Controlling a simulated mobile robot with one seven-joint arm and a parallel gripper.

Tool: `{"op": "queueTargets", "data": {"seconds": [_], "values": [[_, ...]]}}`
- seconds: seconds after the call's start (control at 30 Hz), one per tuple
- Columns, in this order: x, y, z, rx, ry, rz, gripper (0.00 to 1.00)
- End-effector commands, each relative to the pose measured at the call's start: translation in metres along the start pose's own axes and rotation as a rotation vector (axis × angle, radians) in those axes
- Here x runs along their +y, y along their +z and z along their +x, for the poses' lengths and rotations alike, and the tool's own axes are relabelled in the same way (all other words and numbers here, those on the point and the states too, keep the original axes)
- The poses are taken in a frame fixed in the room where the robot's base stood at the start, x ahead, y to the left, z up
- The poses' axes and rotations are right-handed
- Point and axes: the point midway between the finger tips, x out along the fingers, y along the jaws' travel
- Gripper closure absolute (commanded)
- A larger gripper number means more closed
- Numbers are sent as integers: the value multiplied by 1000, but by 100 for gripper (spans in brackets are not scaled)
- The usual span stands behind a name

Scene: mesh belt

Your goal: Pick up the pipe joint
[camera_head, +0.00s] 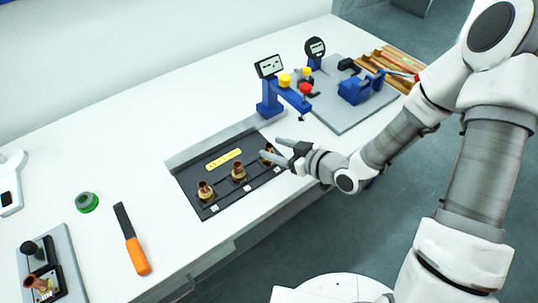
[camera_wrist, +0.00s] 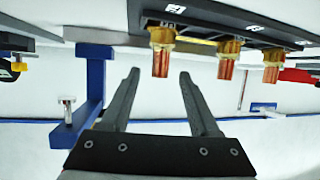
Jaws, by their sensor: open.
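Several copper-and-brass pipe joints are in view. Three stand upright in a row in a black tray (camera_head: 222,178): a front-left one (camera_head: 205,190), a middle one (camera_head: 238,172) and a far-right one (camera_head: 268,155), partly hidden by my gripper. My gripper (camera_head: 270,147) is open and empty, its fingers reaching left over the far-right end of the tray. In the upside-down wrist view, the nearest joint (camera_wrist: 162,55) lines up with the gap between my fingertips (camera_wrist: 160,76), and two others (camera_wrist: 229,60) (camera_wrist: 272,62) stand to the right. Whether the fingers straddle the joint I cannot tell.
A blue stand with a display (camera_head: 268,95) is just behind the gripper. A grey plate (camera_head: 350,110) with a blue vise lies at right. An orange-handled tool (camera_head: 134,250), a green round item (camera_head: 87,202) and a fixture holding another joint (camera_head: 38,283) are at left. White table is clear between.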

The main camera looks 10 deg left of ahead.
Motion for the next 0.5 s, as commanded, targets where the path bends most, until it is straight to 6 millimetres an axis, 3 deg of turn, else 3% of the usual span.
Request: {"op": "queueTargets", "data": {"seconds": [0.23,0.5], "values": [[0,1,17,0,-1,0,38],[0,3,53,0,-1,0,38]]}}
